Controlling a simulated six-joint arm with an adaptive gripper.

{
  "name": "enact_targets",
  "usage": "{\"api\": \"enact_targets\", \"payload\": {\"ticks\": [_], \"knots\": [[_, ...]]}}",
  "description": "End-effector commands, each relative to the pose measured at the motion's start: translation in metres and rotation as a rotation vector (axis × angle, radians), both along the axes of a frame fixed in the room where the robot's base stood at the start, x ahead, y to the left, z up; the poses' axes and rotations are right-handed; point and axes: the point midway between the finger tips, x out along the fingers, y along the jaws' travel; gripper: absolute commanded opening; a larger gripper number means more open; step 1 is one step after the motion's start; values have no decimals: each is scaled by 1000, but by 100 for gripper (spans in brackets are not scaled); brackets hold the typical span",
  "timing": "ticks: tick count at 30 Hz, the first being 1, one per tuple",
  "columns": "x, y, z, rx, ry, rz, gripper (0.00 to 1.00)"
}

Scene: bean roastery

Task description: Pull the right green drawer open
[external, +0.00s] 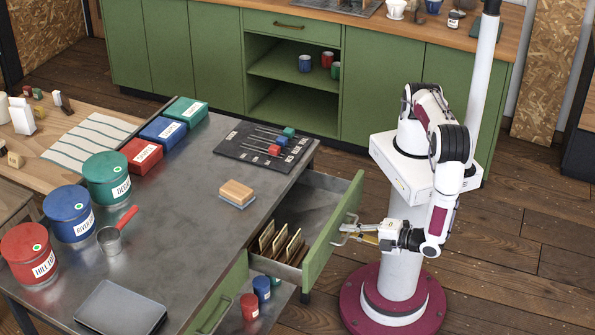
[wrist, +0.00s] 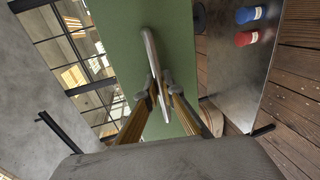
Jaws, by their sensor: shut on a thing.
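The right green drawer (external: 322,240) of the metal-topped table stands pulled out, its inside showing. Wooden dividers (external: 281,243) stand inside it. Its metal handle (external: 347,224) is on the outer face of the green front. My gripper (external: 347,235) is at this handle, shut on it. In the wrist view the drawer front (wrist: 150,50) fills the upper middle, and the handle bar (wrist: 153,62) runs between the two fingers of my gripper (wrist: 160,90).
Another green drawer (external: 220,301), with its own handle, is at the table's near side. A red jar (external: 249,306) and a blue jar (external: 262,288) stand on a lower shelf under the open drawer. The wooden floor (external: 480,260) right of my base is clear.

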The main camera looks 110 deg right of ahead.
Motion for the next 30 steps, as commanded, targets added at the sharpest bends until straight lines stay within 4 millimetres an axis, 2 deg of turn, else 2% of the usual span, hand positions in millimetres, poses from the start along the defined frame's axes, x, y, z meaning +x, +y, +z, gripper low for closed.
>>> {"api": "enact_targets", "payload": {"ticks": [3, 9, 24, 25, 26, 30], "knots": [[-12, 13, 0, 1, -1, 4, 0], [-25, 25, 0, -1, -1, 1, 0], [-29, 30, 0, -1, -1, 1, 0], [-29, 30, 0, -1, -1, 0, 12], [-29, 30, 0, -1, -1, 1, 15], [-29, 29, 0, -1, -1, 0, 15]]}}
